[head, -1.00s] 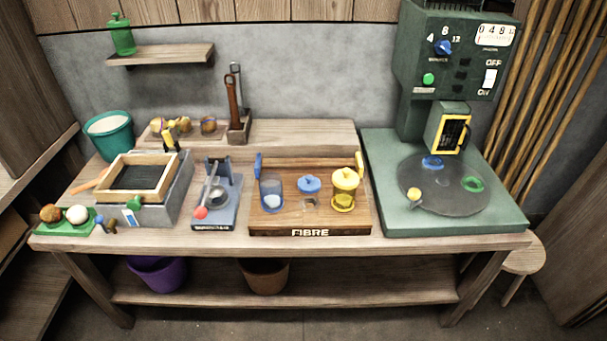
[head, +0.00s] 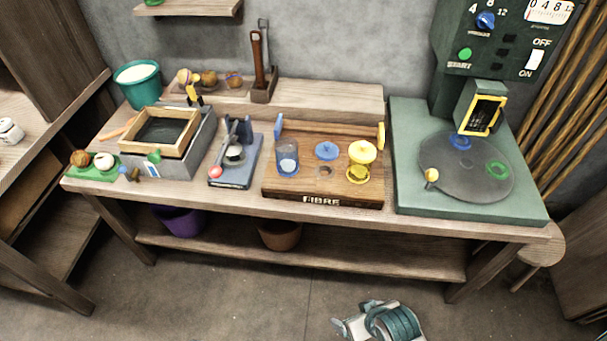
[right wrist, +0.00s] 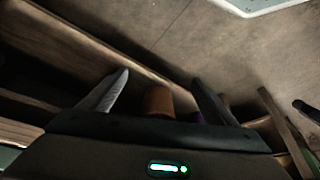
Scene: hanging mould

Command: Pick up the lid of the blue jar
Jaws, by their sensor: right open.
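The blue lid (head: 327,151), with a small knob, sits on the wooden FIBRE board, apart from its jar. The open blue jar (head: 287,160) stands to its left and has something pale inside. My right gripper (head: 340,327) is at the bottom edge of the head view, over the floor in front of the bench and well away from the lid. In the right wrist view, its two fingers (right wrist: 160,97) are spread apart with nothing held. The lid does not show in that view. My left gripper is not in view.
A yellow lidded jar (head: 361,162) stands right of the lid. The board (head: 310,190) has a rail with blue and yellow end posts behind the jars. A lever press (head: 236,160) stands left, a green turntable machine (head: 410,150) right. A brown pot (head: 279,236) is on the low shelf.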

